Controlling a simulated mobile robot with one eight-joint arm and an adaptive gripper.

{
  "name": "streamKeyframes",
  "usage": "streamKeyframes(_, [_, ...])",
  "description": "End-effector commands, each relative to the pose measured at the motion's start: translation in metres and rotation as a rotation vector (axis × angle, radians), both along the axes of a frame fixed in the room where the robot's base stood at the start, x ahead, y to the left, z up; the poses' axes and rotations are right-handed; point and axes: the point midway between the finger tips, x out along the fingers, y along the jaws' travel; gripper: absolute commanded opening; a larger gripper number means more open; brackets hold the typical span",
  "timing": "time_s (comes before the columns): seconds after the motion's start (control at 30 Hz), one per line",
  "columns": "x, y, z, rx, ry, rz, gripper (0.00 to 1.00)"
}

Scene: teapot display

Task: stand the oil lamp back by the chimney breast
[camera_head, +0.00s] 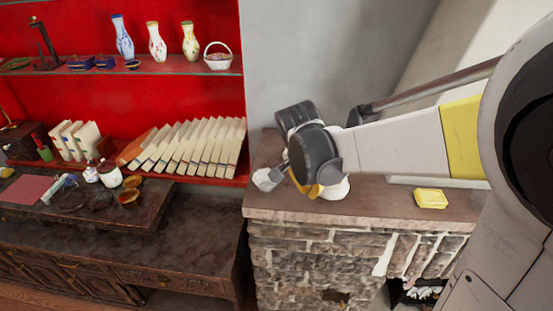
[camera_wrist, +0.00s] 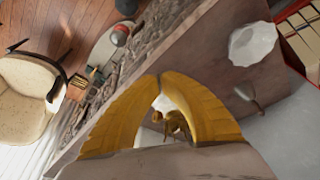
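My gripper (camera_wrist: 160,79) has yellow fingers whose tips meet in the wrist view, with nothing showing between the tips. In the head view it hangs low over the mantel shelf (camera_head: 385,198), its fingers (camera_head: 308,188) partly hidden by my wrist. Through the gap below the tips, the wrist view shows a brass-coloured piece (camera_wrist: 177,124) and something white. A white rounded thing (camera_head: 336,189) sits on the shelf just right of the fingers in the head view. These may be the oil lamp, but most of it is hidden and I cannot tell for sure.
A white faceted object (camera_wrist: 252,45) and a small grey metal piece (camera_wrist: 247,95) are on the shelf. A yellow dish (camera_head: 431,198) is to the right. Red shelves with books (camera_head: 195,147) and vases (camera_head: 157,42) stand left. A chair (camera_wrist: 28,105) is on the floor.

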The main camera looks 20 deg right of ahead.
Motion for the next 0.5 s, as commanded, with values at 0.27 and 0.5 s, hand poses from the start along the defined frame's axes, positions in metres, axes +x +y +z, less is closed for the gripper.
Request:
streamKeyframes(0.27, [0.008, -0.005, -0.018, -0.006, 0.011, -0.064, 0.0])
streamKeyframes(0.5, [0.014, -0.017, -0.061, -0.006, 0.01, -0.063, 0.0])
